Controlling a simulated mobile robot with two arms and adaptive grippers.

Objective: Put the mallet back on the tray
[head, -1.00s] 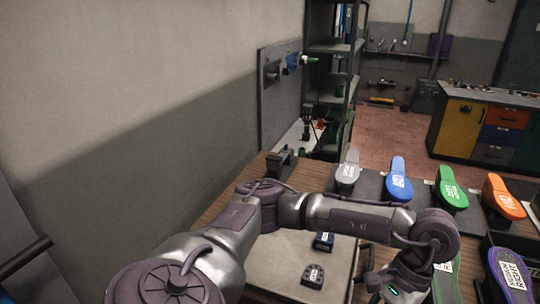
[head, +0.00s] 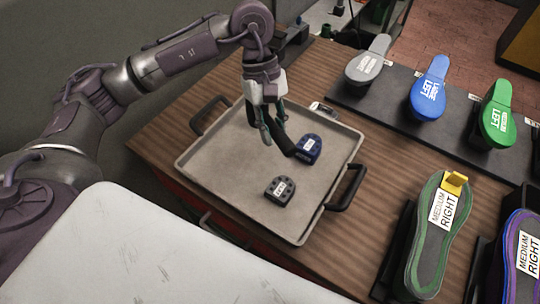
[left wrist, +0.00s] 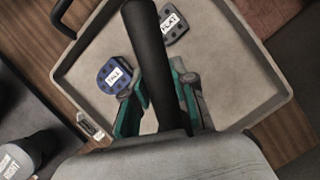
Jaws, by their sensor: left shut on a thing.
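My left gripper (head: 273,131) is over the tray (head: 218,145), a beige tray with black side handles. It is shut on the mallet's dark handle (head: 285,141), which slants down between the fingertips. In the left wrist view the black handle (left wrist: 150,50) runs up between the teal fingers (left wrist: 160,105), over the tray. The mallet's head is not clearly seen. I cannot tell whether the mallet touches the tray. My right gripper is not in view.
A blue block (head: 308,149) and a dark grey block (head: 280,191) lie in the tray. Grey (head: 368,65), blue (head: 429,90) and green (head: 496,118) shoe forms stand behind on a dark strip. A green-edged sole (head: 438,225) is at right. A pale surface (head: 130,250) fills the lower left.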

